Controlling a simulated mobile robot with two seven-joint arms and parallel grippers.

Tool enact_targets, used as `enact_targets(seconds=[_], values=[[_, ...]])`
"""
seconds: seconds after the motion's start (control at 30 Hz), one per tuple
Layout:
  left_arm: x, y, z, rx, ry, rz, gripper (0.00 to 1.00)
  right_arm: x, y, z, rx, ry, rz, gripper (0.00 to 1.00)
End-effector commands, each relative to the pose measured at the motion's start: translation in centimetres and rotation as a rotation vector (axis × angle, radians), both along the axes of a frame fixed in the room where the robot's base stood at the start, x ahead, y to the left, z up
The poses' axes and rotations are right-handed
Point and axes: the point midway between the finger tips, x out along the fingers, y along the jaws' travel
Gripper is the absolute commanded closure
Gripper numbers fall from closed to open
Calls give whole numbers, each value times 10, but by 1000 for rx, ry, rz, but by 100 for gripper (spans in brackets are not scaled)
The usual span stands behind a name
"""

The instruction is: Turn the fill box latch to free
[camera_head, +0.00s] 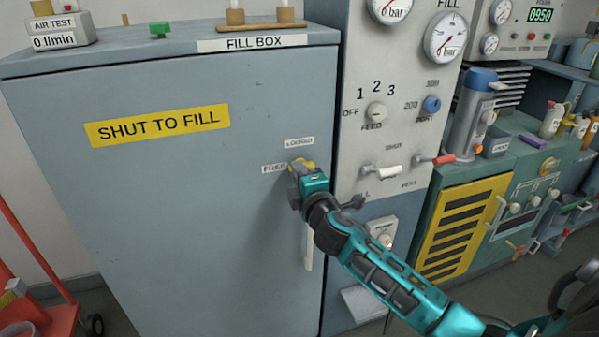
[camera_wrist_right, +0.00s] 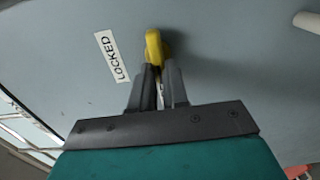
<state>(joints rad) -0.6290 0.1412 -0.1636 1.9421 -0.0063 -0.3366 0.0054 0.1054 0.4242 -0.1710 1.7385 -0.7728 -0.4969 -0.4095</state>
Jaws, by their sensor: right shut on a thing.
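The fill box (camera_head: 190,220) is a grey-blue cabinet with a "FILL BOX" label on its top edge and a yellow "SHUT TO FILL" sign on its front. Its yellow latch (camera_head: 299,164) is near the right edge of the front, between a "LOCKED" label (camera_head: 299,142) above and a "FREE" label (camera_head: 273,168) to the left. My right gripper (camera_head: 306,172) is shut on the latch and partly hides it. In the right wrist view the yellow latch (camera_wrist_right: 153,48) stands between my fingertips, beside the "LOCKED" label (camera_wrist_right: 112,55). My left gripper is not in view.
A pale vertical handle (camera_head: 309,248) is below the latch, close to my right arm. A panel with gauges, a feed knob (camera_head: 376,111) and levers stands right of the box. A red cart (camera_head: 40,300) is at the lower left.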

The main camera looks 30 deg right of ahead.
Motion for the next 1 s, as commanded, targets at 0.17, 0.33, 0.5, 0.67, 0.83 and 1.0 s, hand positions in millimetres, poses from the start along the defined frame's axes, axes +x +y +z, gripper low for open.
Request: enact_targets(seconds=[0.17, 0.33, 0.5, 0.67, 0.83, 1.0], values=[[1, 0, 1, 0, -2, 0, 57, 0, 0, 0, -9, 0, 2, 100], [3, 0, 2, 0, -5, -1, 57, 0, 0, 0, -9, 0, 2, 100], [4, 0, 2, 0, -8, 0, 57, 0, 0, 0, -8, 0, 1, 72], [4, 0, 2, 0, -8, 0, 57, 0, 0, 0, -6, 0, 1, 60], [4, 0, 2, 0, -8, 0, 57, 0, 0, 0, -5, 0, 0, 60], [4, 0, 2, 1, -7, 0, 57, -8, 2, -1, -5, 2, 0, 60]])
